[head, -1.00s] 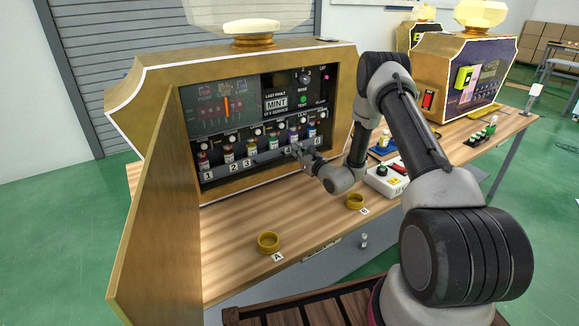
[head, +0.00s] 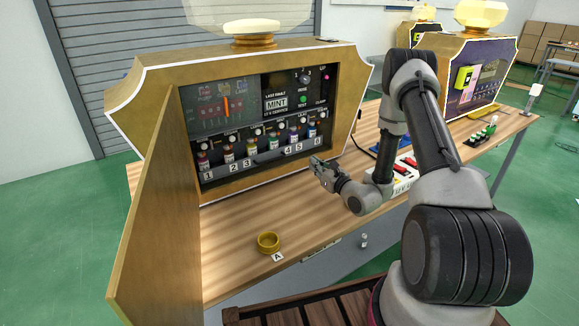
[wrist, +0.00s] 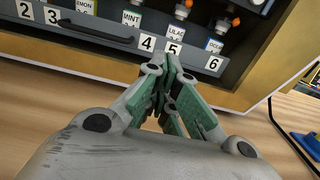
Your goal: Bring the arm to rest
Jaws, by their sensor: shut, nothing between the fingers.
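My gripper (head: 318,163) is shut and empty in the head view, in front of the right part of the gold vending cabinet (head: 150,92). In the wrist view my gripper (wrist: 170,65) has its green-padded fingers together, pointing at the drawer front near labels 4 and 5. My arm is bent, with the forearm reaching down over the right side of the table. A row of small numbered bottles (head: 229,153) stands in the open cabinet. The fingers look apart from the cabinet, though the exact gap is hard to judge.
The cabinet's open door (head: 150,215) stands at the left. A yellow ring (head: 268,242) sits by label A on the wooden table (head: 225,225). A white box with red parts (head: 405,172) is close behind my wrist. A second cabinet (head: 480,75) stands at the back right.

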